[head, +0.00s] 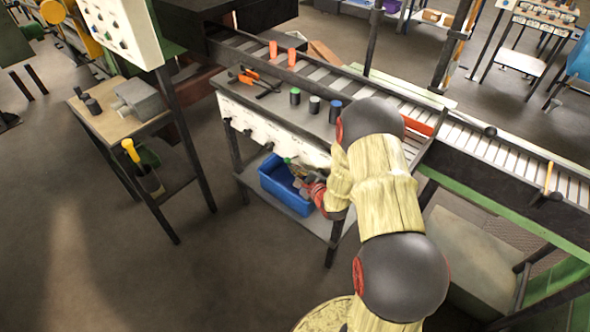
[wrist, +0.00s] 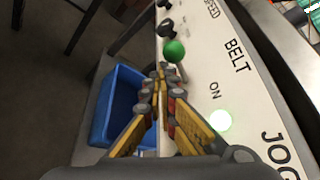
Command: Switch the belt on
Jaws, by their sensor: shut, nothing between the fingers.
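The white control panel (head: 262,130) runs along the bench front. In the wrist view its printed face (wrist: 236,85) reads BELT, ON and JOG, with part of another word above. A green round knob (wrist: 174,50) sticks out beside BELT; it also shows in the head view (head: 287,160). A pale green lamp (wrist: 221,120) glows beneath ON. My gripper (wrist: 163,72) is shut and empty, its fingertips just below the green knob in the picture. I cannot tell whether they touch it. In the head view my gripper (head: 297,168) is partly hidden by my arm.
Black knobs (head: 247,132) line the panel left of the green one. A blue bin (head: 284,185) sits on the shelf below my gripper. Open floor lies at left.

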